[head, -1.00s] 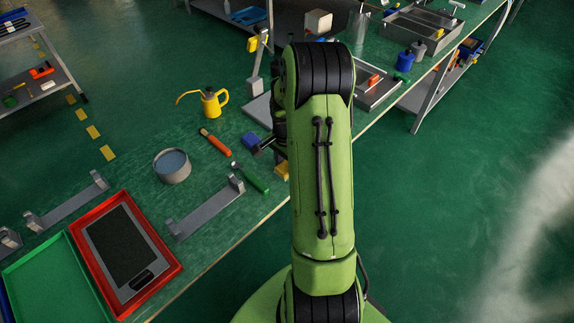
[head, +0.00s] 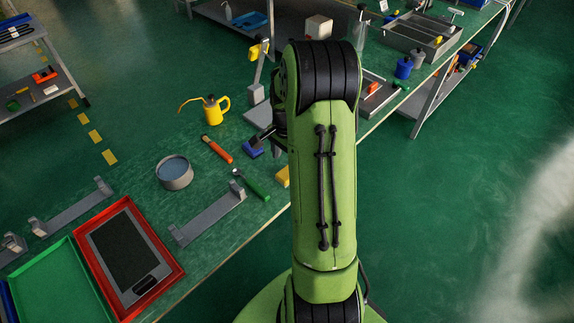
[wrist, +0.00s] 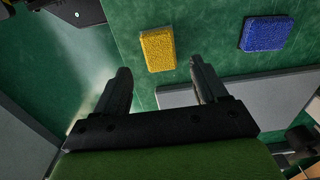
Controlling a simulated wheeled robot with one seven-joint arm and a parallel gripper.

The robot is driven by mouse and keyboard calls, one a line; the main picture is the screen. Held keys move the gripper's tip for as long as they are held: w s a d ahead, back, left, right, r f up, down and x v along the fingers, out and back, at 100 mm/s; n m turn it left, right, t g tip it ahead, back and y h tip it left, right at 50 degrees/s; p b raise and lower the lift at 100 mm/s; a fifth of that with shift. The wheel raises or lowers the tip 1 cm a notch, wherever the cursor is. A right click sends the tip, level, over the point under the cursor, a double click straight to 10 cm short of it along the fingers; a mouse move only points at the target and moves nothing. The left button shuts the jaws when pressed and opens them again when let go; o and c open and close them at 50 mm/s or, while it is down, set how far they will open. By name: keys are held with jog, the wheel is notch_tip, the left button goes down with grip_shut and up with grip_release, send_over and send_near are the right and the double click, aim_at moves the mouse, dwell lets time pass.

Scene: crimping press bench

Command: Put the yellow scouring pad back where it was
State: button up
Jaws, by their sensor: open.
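The yellow scouring pad (wrist: 158,49) lies flat on the green bench top near its edge. In the head view the pad (head: 283,176) shows only partly, beside my arm, which hides the rest. My gripper (wrist: 160,70) is open and empty, with its two fingers apart and pointing towards the yellow pad. The pad shows beyond and between the fingertips, not touching them. In the head view my gripper (head: 262,138) is mostly hidden behind my arm, with dark fingers over the bench near the blue pad.
A blue pad (wrist: 265,34) lies to the right of the yellow one. A grey plate (wrist: 240,97) is close by. A green-handled tool (head: 252,186), an orange-handled tool (head: 217,150), a round tin (head: 174,173) and a yellow oil can (head: 213,111) stand or lie on the bench.

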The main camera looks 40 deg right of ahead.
aim_at(287, 173)
jog(key=s+a+r+n+t+h+p, duration=0.1)
jog(key=s+a+r+n+t, duration=0.15)
jog(key=a+r+n, duration=0.85)
jog(key=s+a+r+n+t+y, duration=0.1)
jog(key=s+a+r+n+t, duration=0.2)
jog(key=s+a+r+n, duration=0.3)
jog(key=s+a+r, duration=0.3)
jog(key=s+a, duration=0.3)
jog(key=s, duration=0.1)
jog(key=shift+r+n, duration=0.2)
jog(key=shift+n, duration=0.1)
notch_tip(287, 173, up, 6)
jog(key=p, duration=0.6)
